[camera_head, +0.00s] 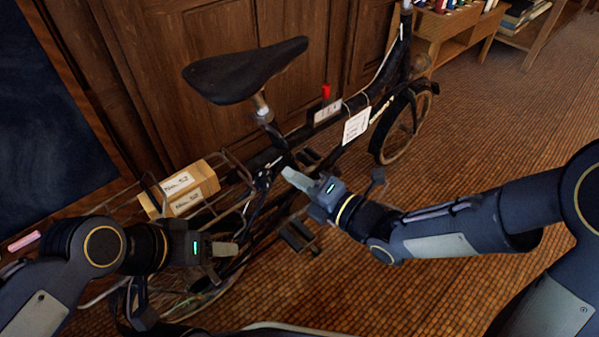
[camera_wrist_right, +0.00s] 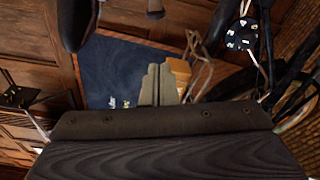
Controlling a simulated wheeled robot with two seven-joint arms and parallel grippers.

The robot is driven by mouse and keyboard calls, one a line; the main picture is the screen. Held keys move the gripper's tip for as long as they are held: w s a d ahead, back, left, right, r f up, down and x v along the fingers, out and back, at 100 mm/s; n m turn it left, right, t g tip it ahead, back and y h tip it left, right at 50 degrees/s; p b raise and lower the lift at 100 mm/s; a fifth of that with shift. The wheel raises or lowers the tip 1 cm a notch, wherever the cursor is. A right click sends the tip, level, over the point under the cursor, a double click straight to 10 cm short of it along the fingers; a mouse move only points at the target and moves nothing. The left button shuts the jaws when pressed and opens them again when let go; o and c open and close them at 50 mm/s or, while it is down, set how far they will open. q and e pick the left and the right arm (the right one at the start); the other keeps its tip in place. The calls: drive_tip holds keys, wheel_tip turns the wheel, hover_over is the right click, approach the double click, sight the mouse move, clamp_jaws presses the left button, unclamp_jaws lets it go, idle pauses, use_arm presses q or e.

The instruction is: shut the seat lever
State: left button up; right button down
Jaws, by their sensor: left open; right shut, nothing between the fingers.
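A dark bicycle stands by the wooden wall, its black saddle (camera_head: 246,70) on a metal seat post (camera_head: 262,107). The seat lever cannot be made out clearly; the area below the post is dark and cluttered. My right gripper (camera_head: 290,176) is in front of the frame, a little below and right of the seat post's foot, with its fingers together and empty. The shut fingers also show in the right wrist view (camera_wrist_right: 158,84). My left gripper (camera_head: 232,249) is low at the left, near the rear of the bicycle, open, and well below the saddle.
A box with labels (camera_head: 207,178) sits on the rear rack. White tags (camera_head: 356,125) hang on the frame, and a red object (camera_head: 326,91) is above it. A wooden shelf (camera_head: 440,28) stands at the back. The tiled floor at right (camera_head: 500,130) is clear.

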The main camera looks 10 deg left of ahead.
sight(274, 133)
drive_tip(key=x, duration=0.8)
drive_tip(key=shift+w+d+r+b, duration=0.2)
drive_tip(key=shift+w+d, duration=0.15)
drive_tip(key=shift+d, duration=0.2)
drive_tip(key=shift+w+d+r+b, duration=0.1)
drive_tip(key=shift+w+d+r, duration=0.2)
drive_tip(key=shift+d, duration=0.25)
drive_tip(key=shift+w+d+r+b, duration=0.1)
drive_tip(key=shift+w+d+r, duration=0.05)
drive_tip(key=shift+w+d, duration=0.35)
